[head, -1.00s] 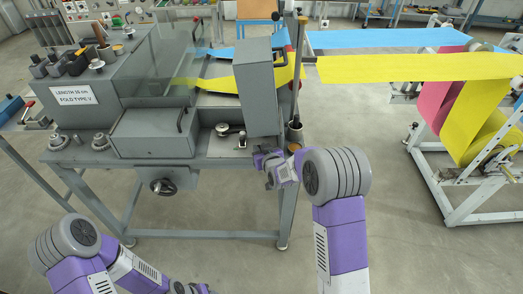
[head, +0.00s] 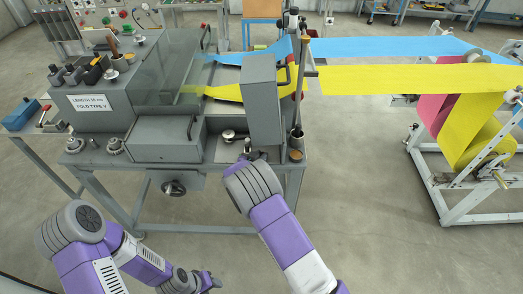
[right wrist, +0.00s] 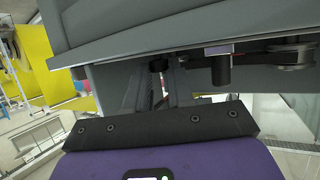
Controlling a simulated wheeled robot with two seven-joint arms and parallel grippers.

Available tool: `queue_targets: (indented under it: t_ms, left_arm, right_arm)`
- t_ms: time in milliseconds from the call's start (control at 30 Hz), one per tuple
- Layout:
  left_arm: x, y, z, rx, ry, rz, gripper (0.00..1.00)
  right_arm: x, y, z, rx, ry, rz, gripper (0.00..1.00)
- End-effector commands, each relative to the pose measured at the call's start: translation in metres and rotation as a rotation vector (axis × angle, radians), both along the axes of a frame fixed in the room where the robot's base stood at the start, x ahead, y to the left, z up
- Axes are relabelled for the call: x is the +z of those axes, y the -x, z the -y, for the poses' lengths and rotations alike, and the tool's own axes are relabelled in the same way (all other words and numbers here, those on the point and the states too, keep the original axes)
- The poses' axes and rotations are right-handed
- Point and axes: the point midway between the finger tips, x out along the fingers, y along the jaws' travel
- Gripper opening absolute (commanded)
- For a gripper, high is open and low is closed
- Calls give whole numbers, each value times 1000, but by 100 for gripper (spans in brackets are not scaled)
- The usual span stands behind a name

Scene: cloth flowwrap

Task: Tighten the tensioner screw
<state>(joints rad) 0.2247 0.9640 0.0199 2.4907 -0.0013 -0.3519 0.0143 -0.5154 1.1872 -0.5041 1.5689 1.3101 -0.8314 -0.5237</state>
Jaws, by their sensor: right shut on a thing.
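My right gripper (head: 252,155) is at the front edge of the machine, below the tall grey box guard (head: 261,100). My own forearm hides most of it in the head view. In the right wrist view its narrow jaws (right wrist: 160,84) reach in under the grey housing and are shut on a small dark knob (right wrist: 158,65), which looks like the tensioner screw. The contact itself is small and partly hidden. My left gripper (head: 206,282) is low in the head view, away from the machine; whether its jaws are open is unclear.
A round metal knob (head: 228,136) stands on the machine table left of the guard. A dark cup with a rod (head: 296,138) stands to its right. Yellow (head: 410,78) and blue (head: 400,47) webs run right to the roll stand (head: 450,200). The floor in front is clear.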

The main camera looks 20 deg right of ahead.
Motion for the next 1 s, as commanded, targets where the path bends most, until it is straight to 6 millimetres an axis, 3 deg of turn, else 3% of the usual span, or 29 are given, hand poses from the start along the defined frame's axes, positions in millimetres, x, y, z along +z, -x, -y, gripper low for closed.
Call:
queue_targets:
  t_ms: [433,1000]
  left_arm:
    - [14,0,0,0,0,0,48]
    - [14,0,0,0,0,0,48]
  right_arm:
    - [1,-4,-3,-205,-1,6,0]
    - [1,-5,-2,-231,0,6,0]
